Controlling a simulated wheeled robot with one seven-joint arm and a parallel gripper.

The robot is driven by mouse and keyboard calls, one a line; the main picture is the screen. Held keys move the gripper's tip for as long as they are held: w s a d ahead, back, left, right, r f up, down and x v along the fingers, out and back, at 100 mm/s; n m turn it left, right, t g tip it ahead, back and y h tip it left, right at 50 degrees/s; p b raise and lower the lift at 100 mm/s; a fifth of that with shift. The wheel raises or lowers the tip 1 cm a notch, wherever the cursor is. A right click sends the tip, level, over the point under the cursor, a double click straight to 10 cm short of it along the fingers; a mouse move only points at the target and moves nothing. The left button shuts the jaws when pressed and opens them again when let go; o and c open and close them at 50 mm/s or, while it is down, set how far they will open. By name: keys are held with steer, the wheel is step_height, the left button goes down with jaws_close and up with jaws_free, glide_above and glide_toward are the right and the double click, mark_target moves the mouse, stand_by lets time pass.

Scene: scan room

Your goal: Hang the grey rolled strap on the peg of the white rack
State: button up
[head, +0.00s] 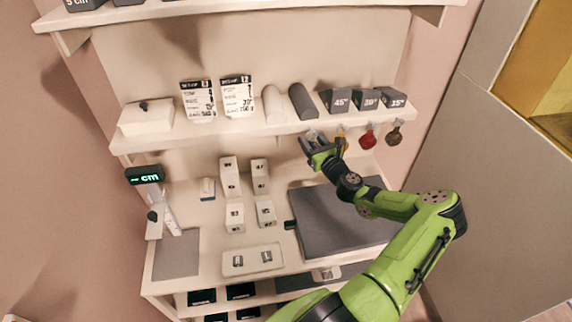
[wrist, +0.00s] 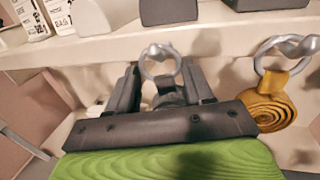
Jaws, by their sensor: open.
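The grey rolled strap (wrist: 170,98) shows in the wrist view between my fingers, mostly hidden behind the gripper body. Its metal ring (wrist: 147,70) appears to hang around a silver peg (wrist: 155,50) under the shelf edge of the white rack (head: 240,135). My gripper (wrist: 160,68) is open, with one dark finger on each side of the strap; whether either finger touches it I cannot tell. In the head view my gripper (head: 313,142) is at the shelf's front edge and hides most of the strap and peg.
Right of my gripper hang a yellow rolled strap (wrist: 268,108), close by, a red one (head: 367,138) and a brown one (head: 394,136). Dark blocks (head: 337,101) stand on the shelf above. A dark flat pad (head: 335,225) lies on the counter below.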

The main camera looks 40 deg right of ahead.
steer(key=shift+s+d+f, duration=0.1)
steer(key=shift+d+f, duration=0.15)
steer(key=shift+s+r, duration=0.1)
steer(key=shift+r, duration=0.15)
steer(key=s+a+r+p, duration=0.1)
steer(key=s+a, duration=0.3)
steer(key=s, duration=0.4)
steer(key=w+a+f+n+g+y+b, duration=0.1)
steer(key=w+a+f+n+y+b, duration=0.1)
steer(key=a, duration=0.6)
steer(key=w+a+f+n+g+y+b, duration=0.1)
steer(key=w+a+f+n+y+b, duration=0.1)
steer(key=a+f+n+y+b, duration=0.3)
steer(key=w+a+f+n+g+y+b, duration=0.1)
steer(key=a+f+y+b, duration=0.5)
steer(key=a, duration=0.6)
step_height(320, 180, down, 2)
steer(key=shift+w+a+n+y, duration=0.15)
steer(key=shift+w+n+y, duration=0.65)
steer(key=shift+n+y, duration=0.4)
